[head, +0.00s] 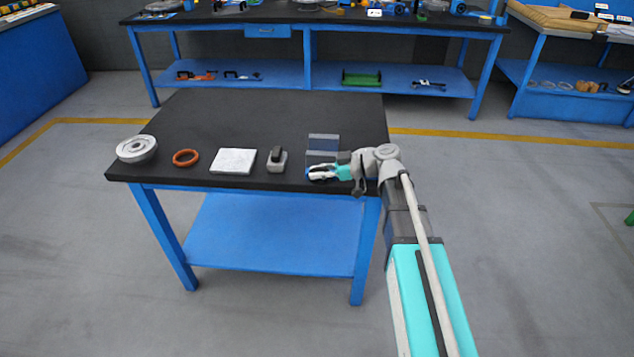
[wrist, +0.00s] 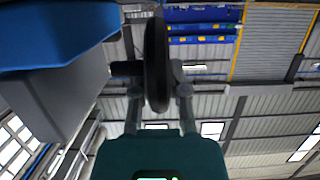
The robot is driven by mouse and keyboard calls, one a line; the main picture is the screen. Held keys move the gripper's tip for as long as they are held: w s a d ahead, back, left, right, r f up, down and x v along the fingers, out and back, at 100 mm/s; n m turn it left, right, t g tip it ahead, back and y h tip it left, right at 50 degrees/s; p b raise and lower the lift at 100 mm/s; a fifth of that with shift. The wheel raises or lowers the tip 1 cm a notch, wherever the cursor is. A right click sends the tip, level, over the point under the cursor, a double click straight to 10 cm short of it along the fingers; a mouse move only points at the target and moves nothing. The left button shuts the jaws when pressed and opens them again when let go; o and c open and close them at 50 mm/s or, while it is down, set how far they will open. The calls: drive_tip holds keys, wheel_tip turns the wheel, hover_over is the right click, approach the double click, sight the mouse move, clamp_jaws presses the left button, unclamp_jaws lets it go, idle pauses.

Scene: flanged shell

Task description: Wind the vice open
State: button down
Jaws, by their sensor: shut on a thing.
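The vice (head: 323,141) stands at the front right of the black workbench, with grey upper parts and blue lower down. In the wrist view its blue and grey body (wrist: 60,35) fills the upper left. My gripper (head: 322,172) is at the vice's front side, reaching in from the right. In the wrist view my gripper (wrist: 160,92) is shut on a dark, narrow, upright part, seemingly the vice handle (wrist: 156,50). A short dark stub sticks out to its left. In the head view my gripper hides most of the handle, and the jaw gap is too small to judge.
On the workbench (head: 250,115), left of the vice, are a small grey block (head: 277,160), a white square plate (head: 233,161), an orange ring (head: 186,158) and a grey flanged part (head: 137,149). The back of the benchtop is clear.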

drive_tip(key=shift+d+y+b, duration=0.15)
drive_tip(key=shift+y+b, duration=0.85)
drive_tip(key=shift+b, duration=0.25)
drive_tip(key=c, duration=0.6)
unclamp_jaws()
drive_tip(key=shift+c, duration=0.2)
drive_tip(key=shift+r, duration=0.15)
